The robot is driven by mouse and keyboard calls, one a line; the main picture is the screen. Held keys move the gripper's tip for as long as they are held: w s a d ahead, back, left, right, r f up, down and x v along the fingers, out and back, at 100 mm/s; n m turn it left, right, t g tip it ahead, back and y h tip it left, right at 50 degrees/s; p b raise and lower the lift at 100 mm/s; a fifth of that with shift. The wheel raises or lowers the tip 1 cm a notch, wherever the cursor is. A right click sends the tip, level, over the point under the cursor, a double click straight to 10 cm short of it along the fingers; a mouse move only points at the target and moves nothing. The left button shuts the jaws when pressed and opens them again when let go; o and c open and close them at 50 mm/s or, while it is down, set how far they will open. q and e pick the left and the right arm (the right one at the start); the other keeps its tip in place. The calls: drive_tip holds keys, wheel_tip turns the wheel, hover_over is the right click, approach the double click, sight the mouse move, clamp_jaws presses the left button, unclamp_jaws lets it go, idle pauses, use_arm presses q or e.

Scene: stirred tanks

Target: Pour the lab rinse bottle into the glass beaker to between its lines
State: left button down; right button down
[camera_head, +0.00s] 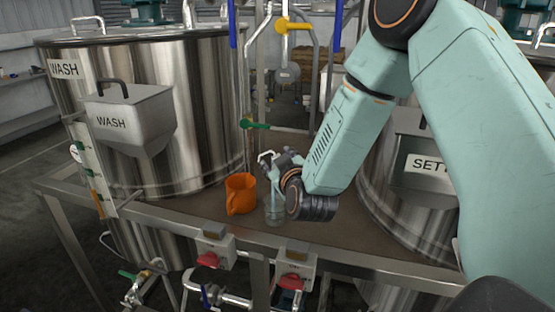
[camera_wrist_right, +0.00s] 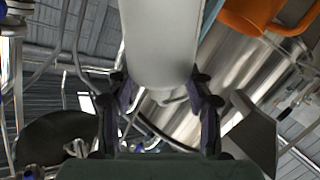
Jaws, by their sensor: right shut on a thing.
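My right gripper (camera_head: 277,160) is above the table between the two tanks. In the right wrist view its fingers (camera_wrist_right: 160,105) are shut on a white cylindrical bottle (camera_wrist_right: 162,45), which I take as the lab rinse bottle. In the head view the gripper and wrist hide most of the bottle. The clear glass beaker (camera_head: 275,212) stands upright on the brown table, just below the gripper. A pale vertical streak shows above and in the beaker; I cannot tell whether it is liquid or glass. The beaker's lines and level are too small to read. My left gripper is not in view.
An orange jug (camera_head: 241,194) stands close left of the beaker, and also shows in the wrist view (camera_wrist_right: 256,14). A steel WASH tank (camera_head: 205,110) stands left and another tank (camera_head: 385,200) right. Red-handled fittings (camera_head: 291,282) line the table's front edge.

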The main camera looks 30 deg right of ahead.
drive_tip(key=shift+s+d+r, duration=0.15)
drive_tip(key=shift+s+r, duration=0.1)
drive_tip(key=shift+s, duration=0.2)
drive_tip(key=shift+w+f+n, duration=0.3)
drive_tip(key=shift+w+f, duration=0.3)
drive_tip(key=shift+w, duration=0.25)
drive_tip(key=shift+s+r+n+p, duration=0.3)
drive_tip(key=shift+s+p, duration=0.1)
drive_tip(key=shift+s, duration=0.35)
drive_tip(key=shift+w+f+g, duration=0.5)
drive_tip(key=shift+w+f, duration=0.05)
drive_tip(key=shift+w, duration=0.1)
drive_tip(key=shift+s+r+n, duration=0.1)
drive_tip(key=shift+s+n, duration=0.3)
drive_tip(key=shift+s, duration=0.2)
drive_tip(key=shift+w+f+n+p, duration=0.3)
drive_tip(key=shift+w+f, duration=0.15)
drive_tip(key=shift+w, duration=0.05)
drive_tip(key=shift+s+h, duration=0.3)
drive_tip(key=shift+s, duration=0.15)
drive_tip(key=shift+w+f+n+g, duration=0.25)
drive_tip(key=shift+w+n+g, duration=0.05)
drive_tip(key=shift+w+g, duration=0.1)
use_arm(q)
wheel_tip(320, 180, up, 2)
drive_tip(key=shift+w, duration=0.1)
